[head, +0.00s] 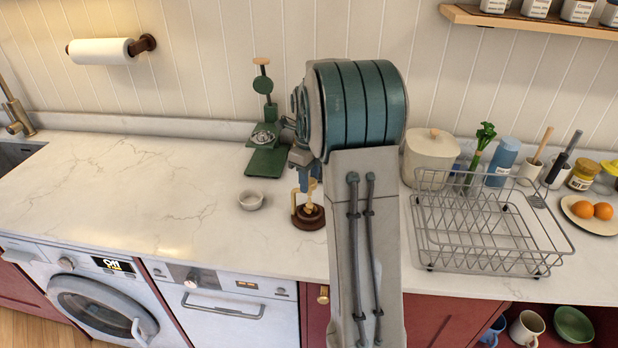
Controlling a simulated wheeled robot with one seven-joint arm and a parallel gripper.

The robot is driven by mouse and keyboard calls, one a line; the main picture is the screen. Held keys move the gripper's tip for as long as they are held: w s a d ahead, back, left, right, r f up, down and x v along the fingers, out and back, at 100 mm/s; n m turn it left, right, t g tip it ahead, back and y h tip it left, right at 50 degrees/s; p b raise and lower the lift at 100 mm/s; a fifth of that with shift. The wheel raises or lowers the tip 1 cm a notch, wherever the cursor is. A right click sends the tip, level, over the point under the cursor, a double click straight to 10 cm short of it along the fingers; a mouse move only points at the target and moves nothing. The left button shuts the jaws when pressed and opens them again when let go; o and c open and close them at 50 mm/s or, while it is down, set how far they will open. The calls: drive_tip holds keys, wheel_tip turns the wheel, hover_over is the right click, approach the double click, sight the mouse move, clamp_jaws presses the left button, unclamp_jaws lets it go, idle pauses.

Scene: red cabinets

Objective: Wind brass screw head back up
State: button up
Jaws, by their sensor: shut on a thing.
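A small brass screw device with a round dark brown base (308,219) stands on the white counter, just left of my forearm. Its pale brass frame (297,204) rises from the base. My gripper (311,184) points down over the top of this device, with blue parts showing beside my arm. It is shut on the brass screw head at the top of the device. The screw head is small and mostly hidden by the fingers, so its height and turn cannot be told.
A green lever press (265,162) stands behind left, with a small white bowl (250,200) in front of it. A wire dish rack (485,235) and a cream canister (430,153) are to the right. The counter (130,190) on the left is clear.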

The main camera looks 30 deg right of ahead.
drive_tip(key=shift+n, duration=0.3)
drive_tip(key=n, duration=0.4)
drive_tip(key=shift+n, duration=0.3)
drive_tip(key=n, duration=0.4)
drive_tip(key=shift+n+b, duration=0.3)
drive_tip(key=shift+b, duration=0.05)
drive_tip(key=n, duration=1)
drive_tip(key=shift+b, duration=0.35)
drive_tip(key=n, duration=1.5)
drive_tip(key=shift+n, duration=2.4)
